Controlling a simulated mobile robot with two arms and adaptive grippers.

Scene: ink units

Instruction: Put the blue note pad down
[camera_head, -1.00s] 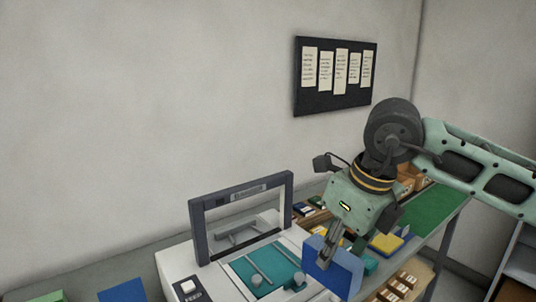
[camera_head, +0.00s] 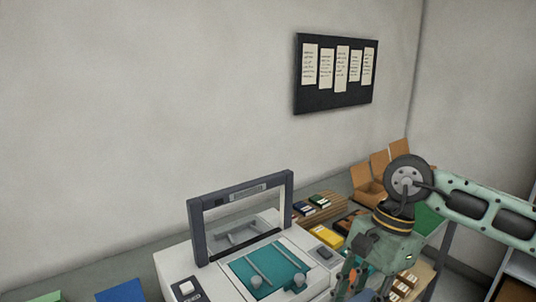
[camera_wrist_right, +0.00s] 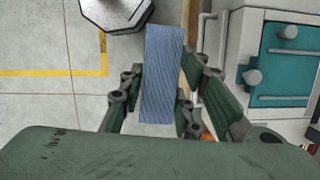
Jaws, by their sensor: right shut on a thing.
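The blue note pad (camera_wrist_right: 162,75) is between the fingers of my right gripper (camera_wrist_right: 158,98) in the wrist view, its narrow face toward the camera. The gripper is shut on it, and tiled floor shows around and below it. My left gripper is in neither view.
A white machine (camera_head: 175,262) with a grey frame and teal bed (camera_head: 262,284) stands beside the gripper. Behind are a yellow pad (camera_head: 325,236), a slatted wooden tray (camera_head: 330,213) and open cardboard boxes (camera_head: 370,190). A blue flat thing (camera_head: 121,292) lies lower left.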

